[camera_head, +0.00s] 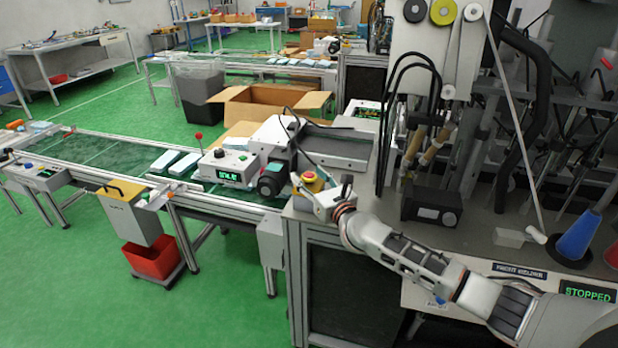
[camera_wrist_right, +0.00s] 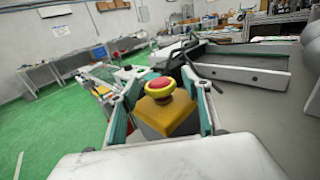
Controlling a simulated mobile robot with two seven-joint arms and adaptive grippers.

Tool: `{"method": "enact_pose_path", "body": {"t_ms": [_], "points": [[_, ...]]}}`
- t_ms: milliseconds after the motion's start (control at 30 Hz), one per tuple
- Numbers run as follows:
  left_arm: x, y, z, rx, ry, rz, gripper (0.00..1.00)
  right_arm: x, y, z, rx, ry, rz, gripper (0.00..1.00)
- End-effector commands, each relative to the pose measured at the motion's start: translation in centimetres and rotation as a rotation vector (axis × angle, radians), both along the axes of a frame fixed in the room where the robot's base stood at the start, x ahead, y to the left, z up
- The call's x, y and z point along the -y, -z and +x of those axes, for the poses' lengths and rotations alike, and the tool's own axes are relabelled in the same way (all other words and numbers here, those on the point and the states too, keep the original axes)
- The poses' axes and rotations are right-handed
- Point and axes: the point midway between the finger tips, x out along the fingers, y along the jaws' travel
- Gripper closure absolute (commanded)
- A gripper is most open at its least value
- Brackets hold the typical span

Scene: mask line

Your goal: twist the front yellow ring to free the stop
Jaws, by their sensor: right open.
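The front stop is a red mushroom button (camera_wrist_right: 160,83) in a yellow ring (camera_wrist_right: 160,93) on a yellow box (camera_wrist_right: 165,117). In the head view the stop (camera_head: 312,181) sits at the machine table's left front corner. My right gripper (camera_head: 322,194) is at this stop, its arm coming from the lower right. In the right wrist view my right gripper (camera_wrist_right: 160,78) is open, with one teal-padded finger on each side of the yellow box and ring. I see gaps beside the ring; whether a finger touches the box is unclear. My left gripper is not in view.
A conveyor (camera_head: 110,155) runs left, with a control box (camera_head: 229,167) near the stop. A black box (camera_head: 431,206) and a blue cone (camera_head: 577,236) stand on the machine table (camera_head: 480,240). A sign (camera_head: 588,293) reads STOPPED. A red bin (camera_head: 153,260) sits below the conveyor.

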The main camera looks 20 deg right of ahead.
Motion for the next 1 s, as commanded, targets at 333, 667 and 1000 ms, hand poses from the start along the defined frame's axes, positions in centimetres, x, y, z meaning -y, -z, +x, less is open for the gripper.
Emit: {"method": "enact_pose_path", "body": {"t_ms": [333, 667, 1000], "points": [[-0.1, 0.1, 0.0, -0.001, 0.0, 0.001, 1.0, -0.1, 0.0, 0.5, 0.0, 0.0, 0.0, 0.52], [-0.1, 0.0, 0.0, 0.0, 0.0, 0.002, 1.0, -0.1, 0.0, 0.4, 0.0, 0.001, 0.0, 0.91], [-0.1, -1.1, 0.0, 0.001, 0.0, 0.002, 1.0, -0.3, -0.1, 0.4, -0.003, 0.101, 0.004, 0.91]]}}
